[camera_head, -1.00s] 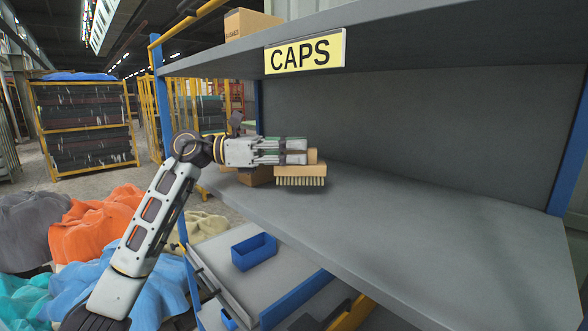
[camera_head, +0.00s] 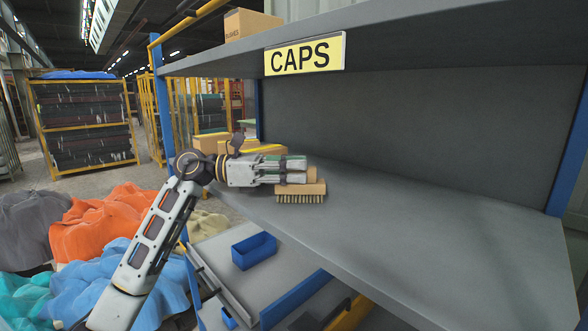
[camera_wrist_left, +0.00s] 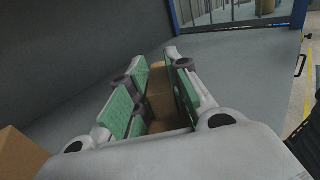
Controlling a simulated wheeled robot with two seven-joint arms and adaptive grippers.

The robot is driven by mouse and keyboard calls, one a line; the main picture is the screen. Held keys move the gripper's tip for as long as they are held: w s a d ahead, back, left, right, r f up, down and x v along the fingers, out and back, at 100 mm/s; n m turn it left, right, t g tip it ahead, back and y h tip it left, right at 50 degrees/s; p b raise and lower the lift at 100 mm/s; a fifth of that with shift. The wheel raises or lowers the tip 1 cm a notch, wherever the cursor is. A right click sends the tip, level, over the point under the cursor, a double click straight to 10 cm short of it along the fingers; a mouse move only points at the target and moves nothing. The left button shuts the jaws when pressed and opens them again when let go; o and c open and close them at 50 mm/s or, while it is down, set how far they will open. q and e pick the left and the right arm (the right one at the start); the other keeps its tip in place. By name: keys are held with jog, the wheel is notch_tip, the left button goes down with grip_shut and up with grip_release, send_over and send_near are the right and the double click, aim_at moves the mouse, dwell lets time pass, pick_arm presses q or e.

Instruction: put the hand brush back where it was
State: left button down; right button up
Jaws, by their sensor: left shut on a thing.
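The hand brush (camera_head: 301,190) has a light wooden body with pale bristles pointing down. It is at the left part of the grey shelf (camera_head: 400,220) under the CAPS sign. My left gripper (camera_head: 303,170) comes in from the left and is shut on the brush's upper wooden part. In the left wrist view the wood of the brush (camera_wrist_left: 160,95) shows between the green-padded fingers (camera_wrist_left: 153,90). I cannot tell whether the bristles touch the shelf. My right gripper is not in view.
The CAPS sign (camera_head: 305,53) hangs on the upper shelf's edge. Cardboard boxes (camera_head: 262,150) show behind my left arm. A blue bin (camera_head: 254,251) is on a lower level. The shelf to the right of the brush is clear. A brown box (camera_wrist_left: 18,152) shows in the left wrist view.

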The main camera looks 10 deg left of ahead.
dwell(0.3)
pick_arm(q)
jog(key=shift+f, duration=0.2)
jog(key=c, duration=1.3)
grip_release()
jog(key=shift+r, duration=0.25)
jog(key=shift+a+f, duration=0.1)
jog(key=shift+a, duration=0.25)
jog(key=b+v, duration=0.3)
jog(key=v, duration=0.7)
jog(key=shift+a, duration=0.1)
jog(key=shift+s+a, duration=0.2)
jog(key=shift+a, duration=0.35)
